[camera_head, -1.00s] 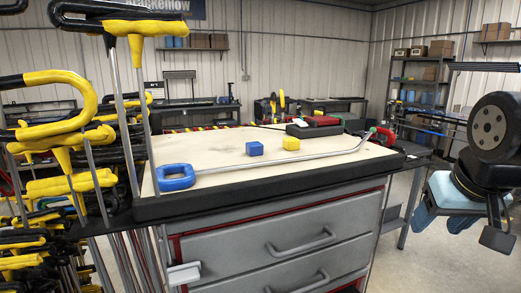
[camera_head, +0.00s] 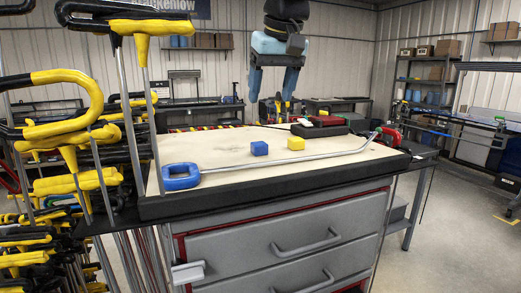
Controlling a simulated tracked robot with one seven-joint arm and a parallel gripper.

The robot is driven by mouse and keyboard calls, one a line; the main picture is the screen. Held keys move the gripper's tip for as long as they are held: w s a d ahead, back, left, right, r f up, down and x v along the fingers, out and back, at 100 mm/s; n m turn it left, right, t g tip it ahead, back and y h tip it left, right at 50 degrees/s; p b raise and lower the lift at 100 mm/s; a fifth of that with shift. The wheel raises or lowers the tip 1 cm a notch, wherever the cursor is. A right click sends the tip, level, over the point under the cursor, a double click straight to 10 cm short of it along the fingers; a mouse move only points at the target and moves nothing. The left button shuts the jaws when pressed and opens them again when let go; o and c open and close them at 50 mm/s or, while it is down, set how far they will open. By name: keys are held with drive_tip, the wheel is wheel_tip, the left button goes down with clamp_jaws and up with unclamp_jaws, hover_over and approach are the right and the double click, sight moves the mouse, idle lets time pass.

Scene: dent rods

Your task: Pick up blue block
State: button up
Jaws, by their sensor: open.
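The small blue block (camera_head: 259,148) sits on the pale wooden top (camera_head: 225,160) of the workbench, near its middle. My gripper (camera_head: 272,97) hangs above the bench with its two light-blue fingers pointing down and spread apart, nothing between them. In the picture it is above and slightly right of the blue block, clear of it. How far it is from the block in depth I cannot tell.
A yellow block (camera_head: 296,143) sits just right of the blue one. A long metal rod with a blue handle (camera_head: 181,177) lies in front of both blocks. Yellow-and-black-handled rods (camera_head: 75,160) crowd the left. A red tool (camera_head: 324,121) lies at the back right.

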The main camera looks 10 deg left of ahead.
hover_over(260, 143)
drive_tip(key=s+d, duration=0.2)
drive_tip(key=f, duration=0.7)
drive_tip(key=shift+s+a+f, duration=0.1)
drive_tip(key=shift+a+f, duration=0.15)
drive_tip(key=shift+f, duration=0.1)
drive_tip(key=shift+a+x, duration=0.2)
drive_tip(key=shift+x, duration=2.4)
drive_tip(key=shift+r, duration=0.1)
drive_tip(key=c, duration=1.1)
